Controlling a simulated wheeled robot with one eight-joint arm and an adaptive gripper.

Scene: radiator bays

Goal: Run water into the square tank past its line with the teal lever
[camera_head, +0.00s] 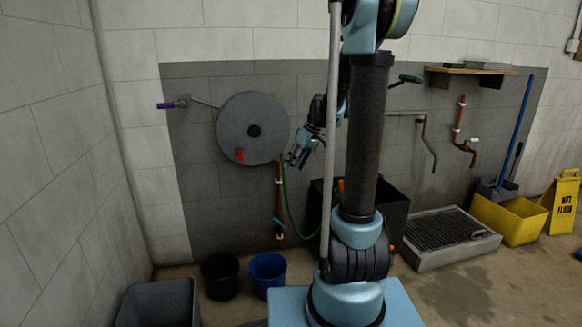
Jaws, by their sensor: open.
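A dark, square-sided tank (393,215) stands by the wall, largely hidden behind my arm. Its fill line and water level cannot be seen. A small teal lever (278,222) sits low on a copper pipe at the wall, left of the tank. A dark green lever (410,79) is higher up, right of my arm. My gripper (296,158) is open and seems empty, right of the round grey hose reel. It is well above the teal lever and apart from it. A green hose (286,200) hangs below it.
The hose reel (252,128) carries a red handle (240,155); a purple-handled valve (172,104) is left of it. Black (220,276) and blue (268,272) buckets and a grey bin (158,303) stand on the floor. A drain grate (447,240) and yellow bucket (510,222) are at right.

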